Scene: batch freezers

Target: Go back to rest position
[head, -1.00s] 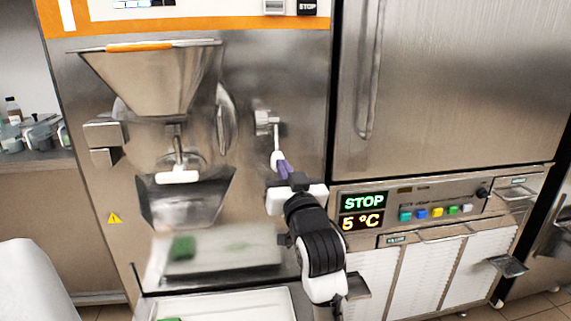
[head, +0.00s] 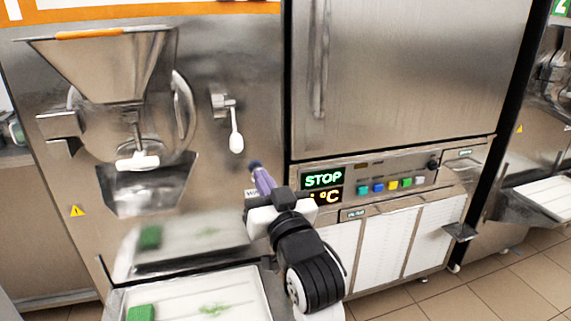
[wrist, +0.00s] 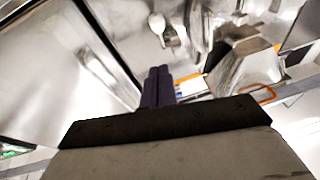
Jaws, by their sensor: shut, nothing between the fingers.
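My gripper (head: 258,172) is shut and empty, with its purple fingers pressed together and pointing up and away from me. It is in front of the batch freezer, below and to the right of a lever with a white handle (head: 236,140), and apart from it. In the wrist view my gripper's fingers (wrist: 157,86) are side by side, and the white lever handle (wrist: 157,24) shows beyond them. My arm reaches up from the lower middle of the head view.
A steel hopper (head: 100,68) and a chute (head: 148,190) are on the machine at left. A white tray (head: 185,300) with a green block (head: 141,313) is below. A control panel (head: 385,180) shows STOP at right. Tiled floor (head: 500,285) is open at lower right.

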